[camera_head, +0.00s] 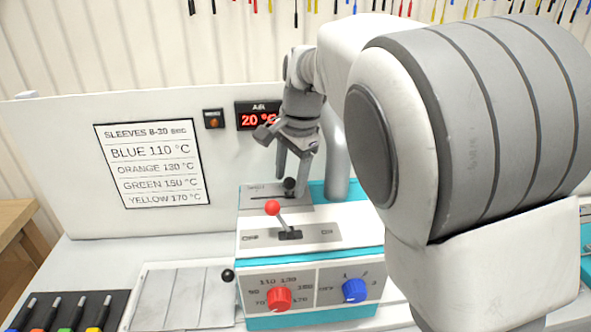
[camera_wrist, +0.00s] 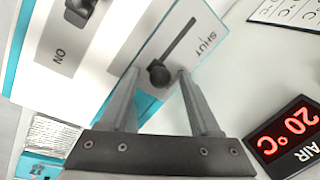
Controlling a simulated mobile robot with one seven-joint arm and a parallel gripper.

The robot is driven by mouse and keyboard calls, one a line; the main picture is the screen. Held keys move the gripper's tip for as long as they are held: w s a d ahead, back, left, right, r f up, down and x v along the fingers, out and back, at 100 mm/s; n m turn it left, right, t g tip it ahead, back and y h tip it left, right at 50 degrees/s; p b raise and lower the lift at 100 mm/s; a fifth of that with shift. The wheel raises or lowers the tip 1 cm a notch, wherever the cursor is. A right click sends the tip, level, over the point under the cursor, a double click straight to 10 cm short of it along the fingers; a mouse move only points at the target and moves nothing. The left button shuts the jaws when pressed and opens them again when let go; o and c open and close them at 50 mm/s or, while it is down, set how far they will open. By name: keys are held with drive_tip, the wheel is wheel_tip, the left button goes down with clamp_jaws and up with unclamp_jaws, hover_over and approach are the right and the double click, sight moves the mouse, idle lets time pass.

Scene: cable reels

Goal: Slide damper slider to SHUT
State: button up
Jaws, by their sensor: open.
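The damper slider is a black knob (camera_head: 289,184) on a straight slot in a grey plate (camera_head: 262,203) on top of the machine. The knob sits near the right end of the slot in the head view. In the wrist view the knob (camera_wrist: 159,75) is at the lower end of the dark slot (camera_wrist: 180,41), and the word SHUT (camera_wrist: 206,39) is beside the slot's upper part. My gripper (camera_head: 291,188) is pointed down at the plate. In the wrist view its open fingers (camera_wrist: 158,73) stand on either side of the knob, with gaps; contact does not show.
A red-knobbed lever (camera_head: 272,208) stands in front of the slider plate. Red (camera_head: 280,299) and blue (camera_head: 355,291) dials are on the front face. A grey pipe (camera_head: 337,165) rises close behind my gripper. A display (camera_head: 257,116) reading 20 °C is on the back panel.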

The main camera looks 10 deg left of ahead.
clamp_jaws()
idle(1.4)
